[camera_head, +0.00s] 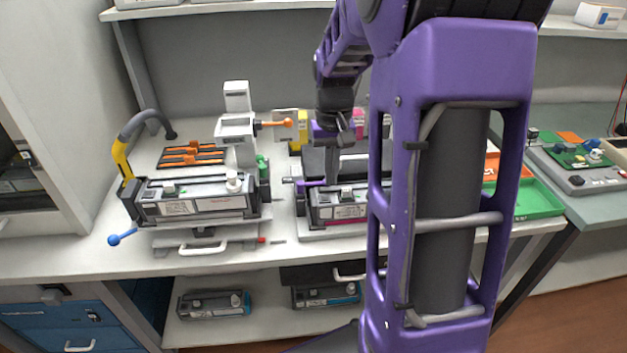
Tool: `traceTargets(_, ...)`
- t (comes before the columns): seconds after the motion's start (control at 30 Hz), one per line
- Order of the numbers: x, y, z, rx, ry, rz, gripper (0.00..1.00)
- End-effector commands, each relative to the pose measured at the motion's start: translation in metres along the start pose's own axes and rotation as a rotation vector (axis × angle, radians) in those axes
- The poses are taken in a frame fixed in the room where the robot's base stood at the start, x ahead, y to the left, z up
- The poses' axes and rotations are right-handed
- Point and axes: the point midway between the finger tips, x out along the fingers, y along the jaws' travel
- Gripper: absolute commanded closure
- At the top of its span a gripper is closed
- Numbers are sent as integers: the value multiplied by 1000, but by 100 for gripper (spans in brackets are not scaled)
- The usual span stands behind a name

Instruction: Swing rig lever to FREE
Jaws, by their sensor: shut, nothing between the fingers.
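A grey and white upright rig (237,128) stands behind the left cartridge. A lever with an orange knob (286,123) sticks out from it to the right, roughly level. Another lever with a blue knob (115,239) sticks out at the front left of the left cartridge station (200,200). I cannot tell which of them is the rig lever, and no FREE marking is readable. My gripper (331,180) points down over the right cartridge station, right of the orange knob and apart from it. It is shut and empty; its fingertips are small and partly lost against the dark cartridge.
A cartridge with a magenta stripe (338,212) sits below my gripper. Yellow (298,138) and magenta (358,124) items stand behind. A black tray with orange parts (192,155) and a curved yellow-grey arm (123,155) are at left. My purple arm hides the right middle of the bench.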

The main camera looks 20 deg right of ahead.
Motion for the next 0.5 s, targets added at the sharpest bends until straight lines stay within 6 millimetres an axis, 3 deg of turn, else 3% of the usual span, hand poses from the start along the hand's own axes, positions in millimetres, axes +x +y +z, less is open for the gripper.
traceTargets(0.5,16,0,0,0,-1,0,100)
